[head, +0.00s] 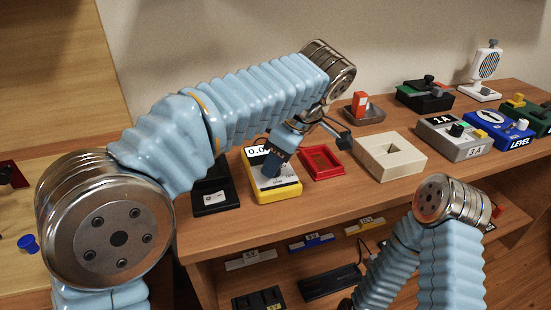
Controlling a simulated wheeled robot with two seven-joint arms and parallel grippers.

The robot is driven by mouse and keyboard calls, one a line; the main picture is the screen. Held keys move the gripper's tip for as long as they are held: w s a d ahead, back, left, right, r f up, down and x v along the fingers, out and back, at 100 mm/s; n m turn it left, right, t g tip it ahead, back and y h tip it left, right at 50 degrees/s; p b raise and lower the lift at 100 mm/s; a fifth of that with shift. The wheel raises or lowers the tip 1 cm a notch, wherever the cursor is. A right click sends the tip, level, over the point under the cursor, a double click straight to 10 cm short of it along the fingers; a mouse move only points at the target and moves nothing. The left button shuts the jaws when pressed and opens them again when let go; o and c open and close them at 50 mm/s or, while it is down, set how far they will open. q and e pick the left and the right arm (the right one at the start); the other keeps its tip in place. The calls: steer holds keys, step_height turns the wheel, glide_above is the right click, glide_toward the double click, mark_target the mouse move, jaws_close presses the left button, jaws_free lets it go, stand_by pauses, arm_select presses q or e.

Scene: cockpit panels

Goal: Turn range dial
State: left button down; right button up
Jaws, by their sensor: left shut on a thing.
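The yellow meter (290,190) lies on the wooden shelf, with a display reading "0.0…" at its upper left. My left gripper (272,166) reaches down onto the face of the meter and is shut on its range dial. The fingers hide the dial, so its pointer and setting cannot be read. My right arm is at the lower right, bent downward in front of the shelf. Its gripper cannot be made out.
A red tray (321,177) and a cream block with a square hole (412,160) stand right of the meter. A black device (215,205) is close on its left. Grey "1A/3A" (462,152) and blue "LEVEL" (510,136) boxes stand further right. A lower shelf holds more items.

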arm_select(q)
steer(key=n+g, duration=0.1)
steer(key=n, duration=0.1)
steer(key=n+g, duration=0.1)
steer(key=n, duration=0.2)
steer(key=shift+w+d+n+y, duration=0.1)
steer(key=shift+n+y, duration=0.2)
stand_by(0.4)
steer(key=c, duration=0.8)
jaws_free()
steer(key=shift+c, duration=0.2)
